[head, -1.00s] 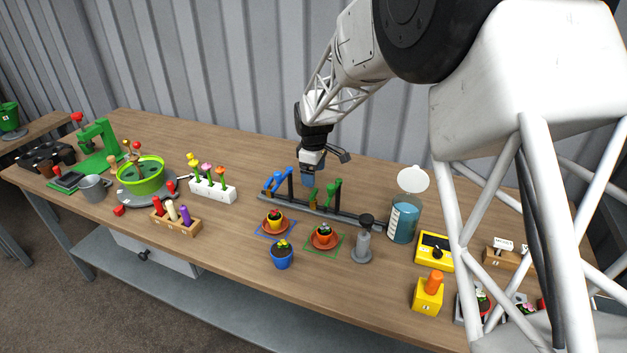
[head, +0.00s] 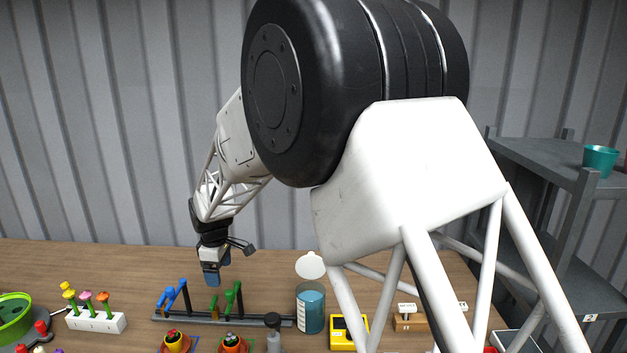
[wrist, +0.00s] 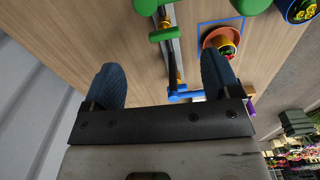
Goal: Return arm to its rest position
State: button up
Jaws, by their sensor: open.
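My gripper (head: 211,280) hangs above the back of the wooden table, behind the rail with blue and green levers. In the wrist view my gripper (wrist: 165,85) shows two blue fingertips spread wide apart with nothing held between them. The rail (wrist: 170,60) runs below and between the fingers in that view. My arm rises from the right and bends down to the gripper, pointing it downward.
The lever rail (head: 220,319) stands in front of my gripper. A beaker of blue liquid (head: 310,309) is to its right. A white flower block (head: 95,321) is at left. Potted plants (head: 175,341) sit in front. A grey shelf (head: 545,165) stands at right; a corrugated wall is behind.

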jog(key=s+d+r+m+t, duration=0.1)
jog(key=s+d+r+m, duration=0.45)
jog(key=d+r, duration=0.7)
jog(key=s+d+r+m+t, duration=0.1)
jog(key=s+d+r+m, duration=0.2)
jog(key=s+d+r, duration=0.95)
jog(key=s+d+f+m+t, duration=0.1)
jog(key=s+d+m+t, duration=0.2)
jog(key=s+d+m, duration=1.25)
jog(key=s+d+f+n+g, duration=0.2)
jog(key=s+d+f+n, duration=0.3)
jog(key=f, duration=0.4)
jog(key=shift+s+d+f+n+g, duration=0.3)
jog(key=shift+s+f+n, duration=0.1)
jog(key=shift+s+n, duration=0.25)
jog(key=shift+w, duration=0.1)
jog(key=shift+c, duration=0.2)
